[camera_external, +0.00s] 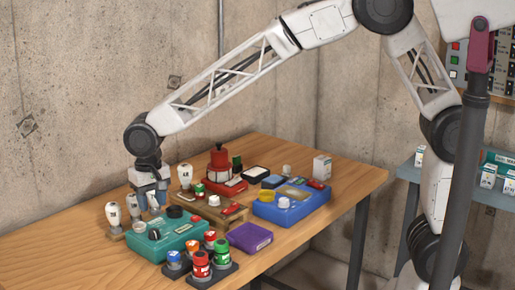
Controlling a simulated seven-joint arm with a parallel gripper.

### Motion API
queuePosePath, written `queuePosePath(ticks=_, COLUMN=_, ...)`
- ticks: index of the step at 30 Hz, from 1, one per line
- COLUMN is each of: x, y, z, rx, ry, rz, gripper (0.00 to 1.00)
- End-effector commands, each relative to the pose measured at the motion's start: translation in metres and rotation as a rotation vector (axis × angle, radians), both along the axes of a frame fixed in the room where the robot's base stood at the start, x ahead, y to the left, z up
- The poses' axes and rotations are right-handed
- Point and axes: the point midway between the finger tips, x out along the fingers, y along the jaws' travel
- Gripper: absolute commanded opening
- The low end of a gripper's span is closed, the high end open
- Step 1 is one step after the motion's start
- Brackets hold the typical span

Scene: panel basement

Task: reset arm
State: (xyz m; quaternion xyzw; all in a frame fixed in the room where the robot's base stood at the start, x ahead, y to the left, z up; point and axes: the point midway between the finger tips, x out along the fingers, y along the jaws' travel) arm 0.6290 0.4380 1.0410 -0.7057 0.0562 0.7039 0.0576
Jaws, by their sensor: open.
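My gripper (150,198) points down over the left part of the wooden table (60,262). It is open, but its fingertips are small and partly merged with the things behind them. It is just behind the teal box (160,243), close to the white-topped stamps or knobs (114,212) at its left. I cannot tell whether the fingers touch anything. My arm reaches in from the right, across the back of the table.
Crowded near my gripper: a brown wooden box (212,212), a blue box (290,208), a purple box (250,238), a red device (220,168) and red and green capped pieces (201,264). A white carton (322,166) stands behind. Table front left is bare. A grey post (462,180) stands right.

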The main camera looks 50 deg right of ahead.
Motion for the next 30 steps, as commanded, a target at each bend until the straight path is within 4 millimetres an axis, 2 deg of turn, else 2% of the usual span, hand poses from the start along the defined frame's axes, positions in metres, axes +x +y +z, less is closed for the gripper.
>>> queuePosePath(ticks=5, x=-0.003, y=-0.027, z=0.015, rx=0.006, ry=-0.010, rz=0.003, gripper=0.44)
queuePosePath(ticks=8, x=-0.007, y=-0.053, z=0.028, rx=0.011, ry=-0.019, rz=0.007, gripper=0.44)
queuePosePath(ticks=14, x=-0.024, y=-0.118, z=0.057, rx=0.020, ry=-0.041, rz=0.022, gripper=0.44)
queuePosePath(ticks=23, x=-0.064, y=-0.213, z=0.092, rx=0.027, ry=-0.081, rz=0.045, gripper=0.44)
queuePosePath(ticks=30, x=-0.108, y=-0.280, z=0.109, rx=0.026, ry=-0.113, rz=0.064, gripper=0.44)
